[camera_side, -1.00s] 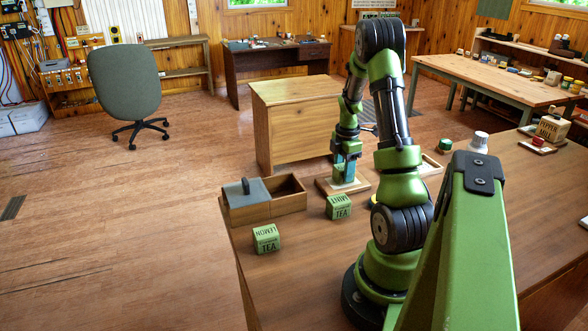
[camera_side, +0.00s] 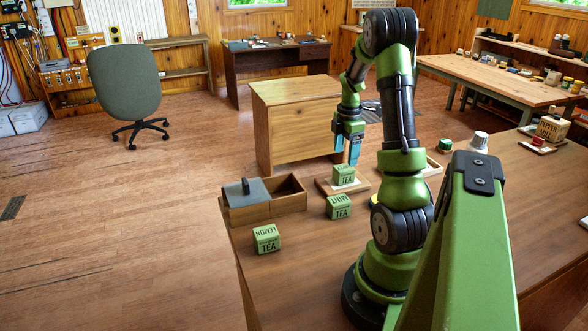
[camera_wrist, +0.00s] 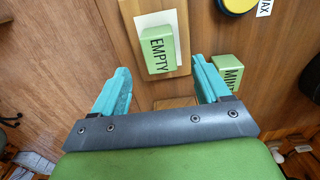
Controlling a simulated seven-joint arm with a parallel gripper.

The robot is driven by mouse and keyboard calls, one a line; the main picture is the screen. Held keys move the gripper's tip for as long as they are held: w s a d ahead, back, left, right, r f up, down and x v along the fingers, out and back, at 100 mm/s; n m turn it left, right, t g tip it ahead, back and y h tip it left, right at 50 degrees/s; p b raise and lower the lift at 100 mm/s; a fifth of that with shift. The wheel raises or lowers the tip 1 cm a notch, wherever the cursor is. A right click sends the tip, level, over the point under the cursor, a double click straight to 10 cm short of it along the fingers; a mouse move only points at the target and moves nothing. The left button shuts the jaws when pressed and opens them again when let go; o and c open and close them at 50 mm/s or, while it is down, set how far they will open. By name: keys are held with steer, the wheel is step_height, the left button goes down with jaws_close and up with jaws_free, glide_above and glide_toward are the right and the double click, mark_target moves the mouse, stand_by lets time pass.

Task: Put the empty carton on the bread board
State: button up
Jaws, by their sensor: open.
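The empty carton (camera_side: 344,175), a green box, sits upright on the wooden bread board (camera_side: 322,185), on a pale sheet. In the wrist view the carton (camera_wrist: 158,49) shows its EMPTY label, with the pale sheet and bread board (camera_wrist: 129,12) around it. My gripper (camera_side: 350,152) is open and empty, above the carton and apart from it. In the wrist view the fingers of my gripper (camera_wrist: 160,66) are spread wide, with nothing between them.
A mint tea carton (camera_side: 338,207) stands just in front of the board, and a lemon tea carton (camera_side: 266,238) nearer the table edge. A wooden box (camera_side: 288,192) with a grey sliding lid (camera_side: 245,192) stands left. A white-capped bottle (camera_side: 479,143) stands right.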

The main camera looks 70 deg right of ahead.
mark_target(344, 167)
step_height(344, 167, up, 6)
steer(key=f, duration=0.1)
steer(key=w+a+r+m+t, duration=0.25)
steer(key=w+a+r, duration=0.2)
steer(key=a, duration=0.55)
steer(key=w+a+r+m+t, duration=0.1)
steer(key=w+a+r+m, duration=0.3)
steer(key=a, duration=0.6)
steer(key=s+a+m+t+y, duration=0.1)
steer(key=s+a+m+t, duration=0.1)
steer(key=a, duration=0.7)
steer(key=s+a+r+m+t+y, duration=0.1)
steer(key=a+m, duration=0.3)
steer(key=a, duration=0.6)
steer(key=shift+s+a+t, duration=0.15)
steer(key=shift+s+t, duration=0.2)
steer(key=shift+s, duration=0.2)
